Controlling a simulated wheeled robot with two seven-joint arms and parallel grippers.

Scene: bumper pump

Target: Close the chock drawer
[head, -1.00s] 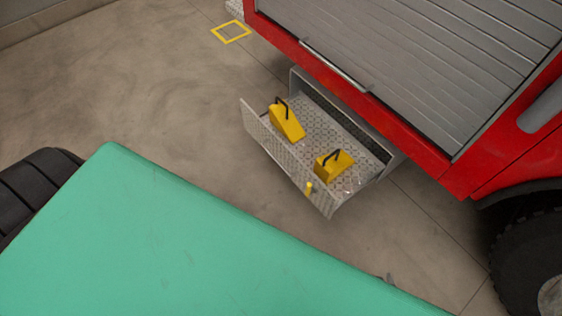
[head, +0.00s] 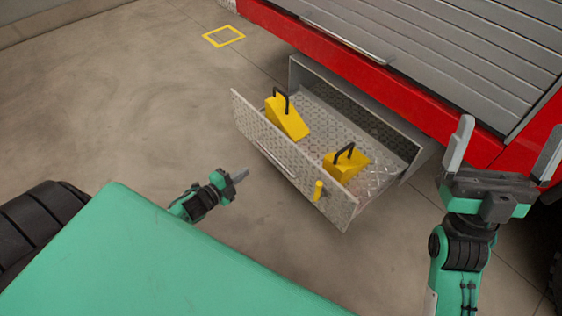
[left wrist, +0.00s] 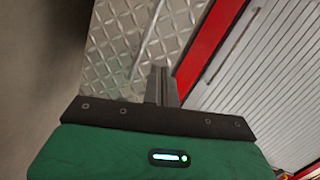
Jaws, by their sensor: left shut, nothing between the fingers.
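The chock drawer (head: 330,208) is pulled out from under the red truck, its diamond-plate front facing my side. Two yellow wedge chocks with black handles, one at the left (head: 290,122) and one at the right (head: 345,166), lie inside. A yellow knob (head: 318,190) and a thin bar handle show on the front. My left gripper (head: 243,174) is shut and empty, just short of the drawer front and apart from it. In the left wrist view its closed fingers (left wrist: 160,84) point at the diamond plate (left wrist: 120,45). My right gripper (head: 508,140) is open and empty, right of the drawer.
The red truck body (head: 350,75) with a grey slatted shutter (head: 450,50) stands above and behind the drawer. A yellow square (head: 223,37) is marked on the floor at the back. The concrete floor left of the drawer is clear.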

